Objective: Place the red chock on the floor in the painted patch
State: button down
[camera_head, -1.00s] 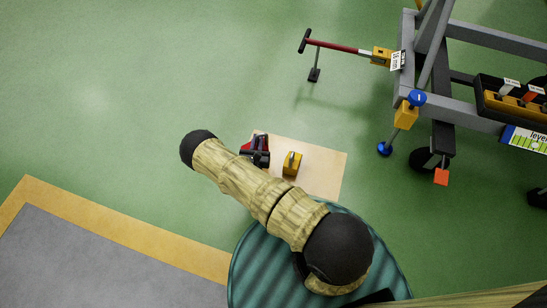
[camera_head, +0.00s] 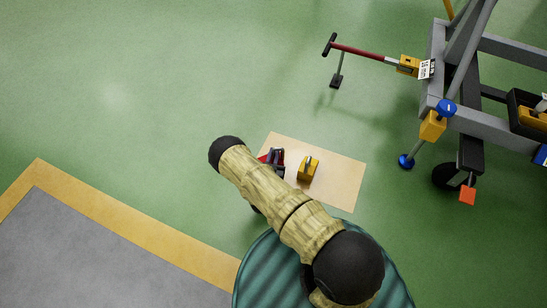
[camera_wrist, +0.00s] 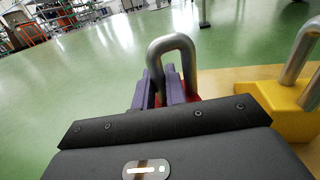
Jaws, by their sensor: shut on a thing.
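The red chock (camera_head: 264,158) is mostly hidden by my gripper and arm in the head view. In the wrist view a bit of its red body (camera_wrist: 191,88) and its bent metal handle (camera_wrist: 172,48) show. My gripper (camera_wrist: 168,88) is shut on this handle, its purple fingers on either side. The painted patch (camera_head: 338,180) is a pale tan rectangle on the green floor. My gripper (camera_head: 274,160) and the chock are over its left edge area in the head view. I cannot tell whether the chock touches the floor.
A yellow chock (camera_head: 308,169) with a metal handle stands on the patch, close right of my gripper. A grey wheeled frame (camera_head: 470,120) with a red-handled bar (camera_head: 358,51) stands at the upper right. Green floor to the upper left is clear. A yellow-bordered grey area (camera_head: 90,255) lies lower left.

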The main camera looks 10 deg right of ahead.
jog(key=shift+f, duration=0.1)
jog(key=c, duration=1.9)
grip_release()
jog(key=shift+f, duration=0.1)
jog(key=o, duration=0.5)
jog(key=shift+c, duration=0.2)
jog(key=shift+r, duration=0.2)
